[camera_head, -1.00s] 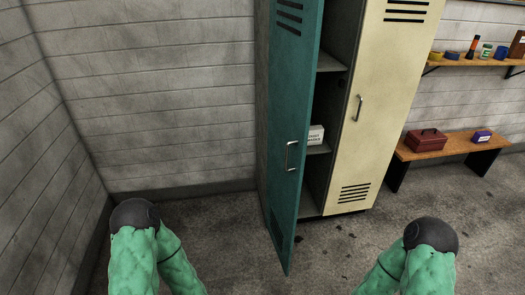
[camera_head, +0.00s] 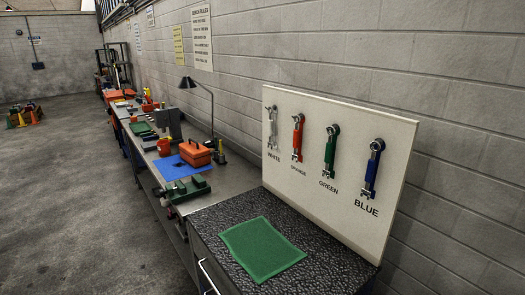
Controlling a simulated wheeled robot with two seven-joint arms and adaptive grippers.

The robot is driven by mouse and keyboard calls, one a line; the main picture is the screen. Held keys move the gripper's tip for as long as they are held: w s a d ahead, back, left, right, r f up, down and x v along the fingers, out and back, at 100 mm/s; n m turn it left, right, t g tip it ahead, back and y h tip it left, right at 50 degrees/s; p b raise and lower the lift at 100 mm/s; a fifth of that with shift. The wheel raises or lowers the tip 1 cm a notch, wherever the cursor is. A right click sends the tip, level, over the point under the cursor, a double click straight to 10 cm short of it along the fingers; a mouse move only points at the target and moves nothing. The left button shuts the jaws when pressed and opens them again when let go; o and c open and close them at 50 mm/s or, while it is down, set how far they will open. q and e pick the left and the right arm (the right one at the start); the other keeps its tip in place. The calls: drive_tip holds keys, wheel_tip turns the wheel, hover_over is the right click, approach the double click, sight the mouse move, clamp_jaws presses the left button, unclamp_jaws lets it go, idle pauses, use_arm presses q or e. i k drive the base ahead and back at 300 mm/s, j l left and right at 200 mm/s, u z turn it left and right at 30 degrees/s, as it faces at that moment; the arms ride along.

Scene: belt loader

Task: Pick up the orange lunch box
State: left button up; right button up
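An orange box with a dark handle on top (camera_head: 195,153), which looks like the lunch box, stands on the long metal workbench (camera_head: 226,180). It is at the right edge of a blue mat (camera_head: 172,171), some way ahead of me. Neither of my grippers is in view, and nothing is seen touching the box.
A desk lamp (camera_head: 211,112) stands behind the box, and a green tool (camera_head: 186,188) lies in front. A nearer speckled counter (camera_head: 320,268) holds a green cloth (camera_head: 262,248) and a tool board (camera_head: 390,150). Open floor (camera_head: 75,200) lies left of the bench.

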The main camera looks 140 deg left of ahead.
sight(198, 155)
drive_tip(key=u, duration=5.2)
drive_tip(key=i+j+u, duration=0.3)
drive_tip(key=i+u, duration=0.55)
drive_tip(key=i, duration=1.85)
